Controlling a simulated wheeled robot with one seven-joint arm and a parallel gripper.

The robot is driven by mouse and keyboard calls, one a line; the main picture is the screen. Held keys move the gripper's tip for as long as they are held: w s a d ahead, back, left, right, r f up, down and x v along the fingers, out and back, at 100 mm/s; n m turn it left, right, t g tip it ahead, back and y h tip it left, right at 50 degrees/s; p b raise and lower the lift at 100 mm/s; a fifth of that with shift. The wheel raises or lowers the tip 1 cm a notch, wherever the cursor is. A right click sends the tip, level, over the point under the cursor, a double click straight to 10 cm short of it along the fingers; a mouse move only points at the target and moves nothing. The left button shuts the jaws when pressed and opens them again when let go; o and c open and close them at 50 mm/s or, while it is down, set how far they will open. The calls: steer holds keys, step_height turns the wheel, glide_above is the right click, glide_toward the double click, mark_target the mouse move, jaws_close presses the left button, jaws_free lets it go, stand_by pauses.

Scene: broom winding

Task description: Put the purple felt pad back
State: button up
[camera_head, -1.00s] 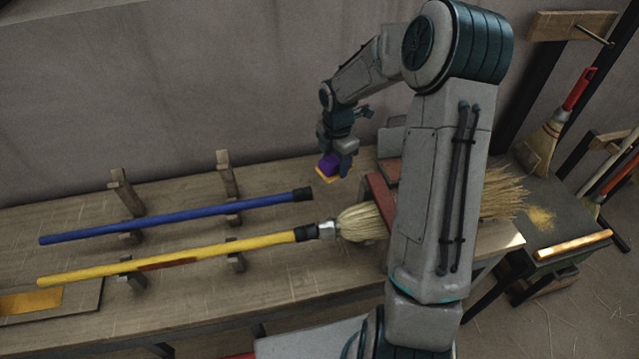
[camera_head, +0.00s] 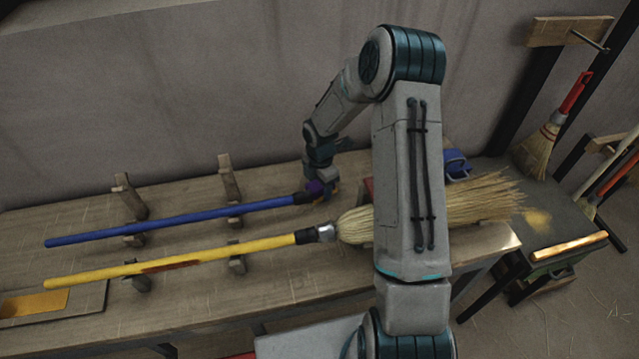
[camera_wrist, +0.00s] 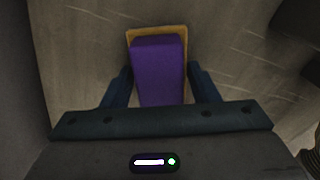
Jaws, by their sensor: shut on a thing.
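The purple felt pad (camera_wrist: 158,66) is a block held between the two fingers of my gripper (camera_wrist: 160,88) in the wrist view. A yellow-orange border (camera_wrist: 134,38) shows around its far end and sides. I cannot tell whether the pad touches it or rests on the bench. In the head view my gripper (camera_head: 322,186) is low over the back of the bench, beside the black end of the blue handle.
The blue handle (camera_head: 180,221) and a yellow-handled broom (camera_head: 190,257) lie across wooden pegs on the bench (camera_head: 75,215). The broom's bristles (camera_head: 470,200) pass behind my arm. A blue object (camera_head: 456,163) stands at the bench's back right. The back left of the bench is clear.

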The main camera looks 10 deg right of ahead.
steer(key=o, duration=0.9)
steer(key=shift+r, duration=0.1)
steer(key=s+r+m+h+b, duration=0.1)
steer(key=s+r+m, duration=0.2)
steer(key=r, duration=0.7)
steer(key=s+r+m, duration=0.2)
steer(key=s+r, duration=0.1)
steer(key=r, duration=0.6)
steer(key=shift+s+a+r+m+t+y, duration=0.15)
steer(key=shift+s+r+m+t, duration=0.4)
steer(key=shift+s+r+m, duration=1.8)
steer(key=shift+s+d+r+m+t+y, duration=0.15)
steer(key=shift+s+r+m+t, duration=0.4)
steer(key=shift+s+m, duration=3.55)
steer(key=shift+s+a+r+m+t+y, duration=0.2)
steer(key=shift+s+r+m+t, duration=0.3)
steer(key=shift+s+r+m, duration=2.55)
